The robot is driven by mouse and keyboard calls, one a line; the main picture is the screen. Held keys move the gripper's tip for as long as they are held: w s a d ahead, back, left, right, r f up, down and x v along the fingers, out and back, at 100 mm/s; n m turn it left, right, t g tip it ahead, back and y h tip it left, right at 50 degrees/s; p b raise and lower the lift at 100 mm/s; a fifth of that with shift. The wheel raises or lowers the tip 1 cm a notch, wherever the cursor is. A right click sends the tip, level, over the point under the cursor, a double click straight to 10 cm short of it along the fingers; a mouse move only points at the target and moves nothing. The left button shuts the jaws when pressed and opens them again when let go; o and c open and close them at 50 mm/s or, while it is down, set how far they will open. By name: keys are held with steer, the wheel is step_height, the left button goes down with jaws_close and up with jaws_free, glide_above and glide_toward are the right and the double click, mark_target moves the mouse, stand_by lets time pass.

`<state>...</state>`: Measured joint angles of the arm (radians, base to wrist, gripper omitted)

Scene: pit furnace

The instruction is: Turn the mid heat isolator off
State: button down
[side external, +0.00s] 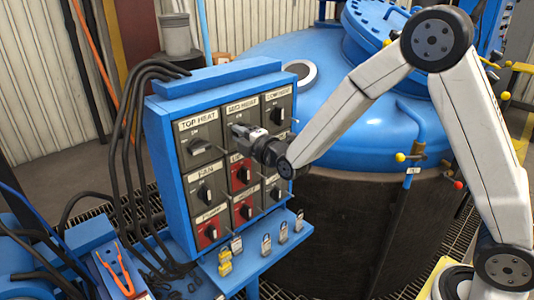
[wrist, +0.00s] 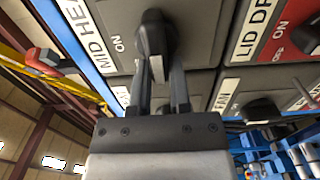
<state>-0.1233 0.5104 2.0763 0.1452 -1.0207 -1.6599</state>
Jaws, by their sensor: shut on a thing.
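The mid heat isolator (side external: 233,119) is a grey panel in the top row of the blue switch box, in the middle column. Its black rotary knob (wrist: 152,32) shows in the wrist view, with the ON mark to its left and a pale mark at its lower end. My gripper (side external: 247,132) is at this isolator; in the wrist view, its two fingers (wrist: 162,78) are shut on the knob's lower part. The knob's long axis runs roughly up and down in the wrist view. The fingers and wrist partly hide the knob, and no OFF mark is visible.
The top heat isolator (side external: 203,145) is left of it, the low heat isolator (side external: 279,104) to its right. The red lid drive isolator (wrist: 274,42) and fan isolator (side external: 207,187) are close by. A blue furnace vessel (side external: 370,105) stands behind.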

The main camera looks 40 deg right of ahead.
steer(key=c, duration=0.6)
jaws_free()
steer(key=shift+o, duration=0.2)
steer(key=s, duration=0.7)
steer(key=shift+s, duration=0.4)
steer(key=s+d+f+m+g, duration=0.2)
steer(key=s+f+m+g, duration=0.3)
steer(key=s+m+g, duration=0.2)
steer(key=s+d+f+m+g, duration=0.2)
steer(key=s+f+m+g, duration=0.4)
steer(key=s+m, duration=0.5)
steer(key=shift+s+d+f+g, duration=0.15)
steer(key=shift+s+d+g, duration=0.2)
steer(key=shift+s+g, duration=0.75)
